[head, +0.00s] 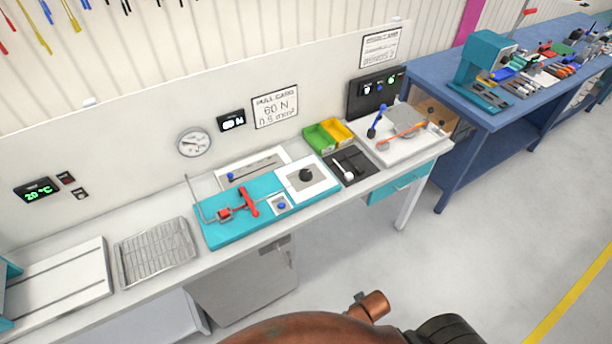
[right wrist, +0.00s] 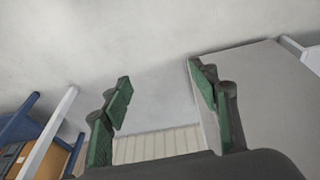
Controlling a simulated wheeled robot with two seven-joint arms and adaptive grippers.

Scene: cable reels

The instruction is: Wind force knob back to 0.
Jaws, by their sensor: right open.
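A round black knob (head: 306,175) sits on a white square plate (head: 322,186) at the right end of a teal bench device (head: 228,229). I take it for the force knob; its pointer and scale are too small to read. The device also carries a red clamp (head: 248,201) and a small blue button (head: 281,206). My right gripper (right wrist: 160,85) is open and empty in the right wrist view, with its green-padded fingers apart. It faces pale floor and a grey panel, and the knob is not in that view. My left gripper is not in view.
A wire tray (head: 155,254) stands left of the device. Green and yellow bins (head: 327,137) and a black tray (head: 350,165) stand right of it. A gauge (head: 194,143) and a "60 N" sign (head: 275,106) are on the wall. A blue bench (head: 435,70) is at right; floor before it is clear.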

